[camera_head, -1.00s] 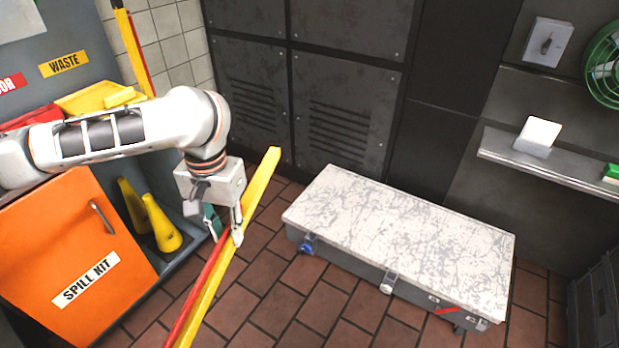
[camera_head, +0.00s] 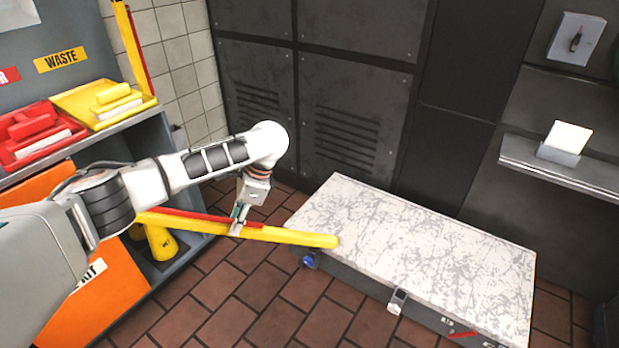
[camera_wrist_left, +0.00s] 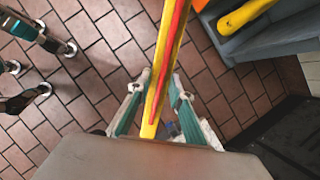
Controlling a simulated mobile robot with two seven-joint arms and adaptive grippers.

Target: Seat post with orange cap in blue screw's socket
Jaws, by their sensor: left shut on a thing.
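A long yellow post with a red stripe is in my left gripper (camera_head: 238,226), which is shut on it partway along its length. The post (camera_head: 290,236) lies nearly level across the picture, its plain yellow right end overlapping the left edge of the chest lid; I cannot tell whether they touch. No orange cap can be made out on it. The blue screw (camera_head: 309,261) is low at the chest's left front corner, below the post's end. In the left wrist view the post (camera_wrist_left: 165,60) runs between the two fingers.
The grey chest has a worn white lid (camera_head: 420,250). Brick floor (camera_head: 250,300) is clear in front of the chest.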

